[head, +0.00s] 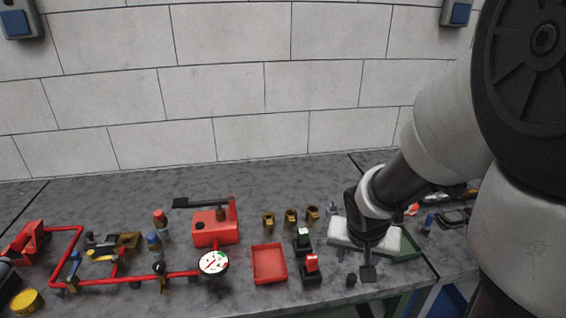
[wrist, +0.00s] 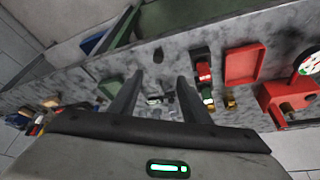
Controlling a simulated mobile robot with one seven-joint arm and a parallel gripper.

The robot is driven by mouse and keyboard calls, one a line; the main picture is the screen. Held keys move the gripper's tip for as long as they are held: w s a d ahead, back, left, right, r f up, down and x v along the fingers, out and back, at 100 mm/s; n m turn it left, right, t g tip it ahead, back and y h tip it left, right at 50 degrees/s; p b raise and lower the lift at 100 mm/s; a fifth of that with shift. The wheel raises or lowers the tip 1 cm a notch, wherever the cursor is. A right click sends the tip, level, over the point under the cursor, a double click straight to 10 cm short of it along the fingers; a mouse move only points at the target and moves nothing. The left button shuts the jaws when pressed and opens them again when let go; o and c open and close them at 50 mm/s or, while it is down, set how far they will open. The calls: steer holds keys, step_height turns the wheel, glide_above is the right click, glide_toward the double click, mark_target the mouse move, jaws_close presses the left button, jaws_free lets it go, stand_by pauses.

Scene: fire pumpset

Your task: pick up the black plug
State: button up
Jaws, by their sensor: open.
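The black plug (head: 351,280) is a small dark piece on the grey worktop near its front edge, just left of my gripper in the head view. In the wrist view the plug (wrist: 158,55) shows beyond the fingertips, roughly in line with the gap between them. My gripper (head: 367,272) points down over the worktop, and one dark fingertip shows in the head view. In the wrist view my gripper (wrist: 160,74) has its two fingers spread apart with nothing held between them. Its height above the worktop is hard to tell.
A red tray (head: 269,264) and switch boxes with a green button (head: 303,240) and a red button (head: 311,268) stand to the left. A white block (head: 345,233) and a green tray (head: 408,246) lie behind my gripper. A pressure gauge (head: 214,262) sits on red piping further left.

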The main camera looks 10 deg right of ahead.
steer(key=b, duration=0.5)
glide_toward(352, 277)
steer(key=shift+a+x, duration=0.2)
steer(key=shift+x, duration=1.05)
steer(key=shift+d+b+x, duration=0.2)
steer(key=shift+b+x, duration=1.2)
steer(key=shift+x, duration=1.65)
steer(key=shift+r, duration=0.1)
jaws_close()
